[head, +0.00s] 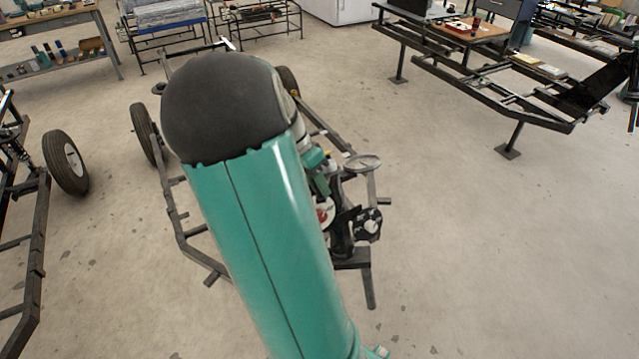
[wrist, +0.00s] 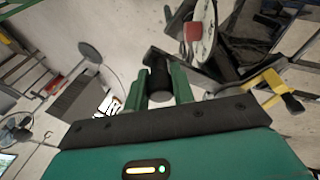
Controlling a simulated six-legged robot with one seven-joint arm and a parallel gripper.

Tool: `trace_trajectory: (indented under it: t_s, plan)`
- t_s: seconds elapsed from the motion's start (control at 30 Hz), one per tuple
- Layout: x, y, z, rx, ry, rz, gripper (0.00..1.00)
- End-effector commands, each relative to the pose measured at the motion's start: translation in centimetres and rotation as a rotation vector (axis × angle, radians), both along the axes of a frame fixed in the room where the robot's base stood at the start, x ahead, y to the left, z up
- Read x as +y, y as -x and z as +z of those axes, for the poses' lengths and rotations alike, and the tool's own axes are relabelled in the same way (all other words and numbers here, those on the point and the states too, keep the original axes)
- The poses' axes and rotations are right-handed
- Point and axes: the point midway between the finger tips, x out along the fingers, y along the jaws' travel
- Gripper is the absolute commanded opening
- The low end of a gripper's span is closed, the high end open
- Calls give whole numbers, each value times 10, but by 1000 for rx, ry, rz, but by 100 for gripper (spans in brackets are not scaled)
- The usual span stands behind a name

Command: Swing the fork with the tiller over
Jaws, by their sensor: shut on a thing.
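My gripper (wrist: 160,84) is shut on a short black cylinder, the tiller's grip (wrist: 159,76), which sits between its two green fingers. In the head view my gripper (head: 321,180) is partly hidden behind my own large green arm, beside dark upright parts on a black frame. A white disc (wrist: 206,42) with a red part (wrist: 194,32) stands just beyond the fingers in the wrist view. The white and red parts also show in the head view (head: 326,212). I cannot clearly make out the fork or how far it is turned.
A yellow piece (wrist: 266,84) with a dark end is right of my gripper. A grey oval disc (head: 361,163) and a black round part (head: 367,224) are on the frame. Another wheeled frame (head: 38,220) stands left. The floor (head: 500,260) at right is clear.

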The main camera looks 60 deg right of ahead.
Motion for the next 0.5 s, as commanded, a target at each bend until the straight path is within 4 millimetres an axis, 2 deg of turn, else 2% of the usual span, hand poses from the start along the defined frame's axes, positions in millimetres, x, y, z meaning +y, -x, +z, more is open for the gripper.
trace_trajectory:
  t_s: [0.07, 0.1, 0.2, 0.5]
  plan:
    - [0, 0, 1, -1, 1, 1, 0]
    - [0, 0, 1, -1, 1, 1, 28]
    - [0, 0, 1, -1, 0, 0, 46]
    - [0, -1, 1, -1, 0, 1, 46]
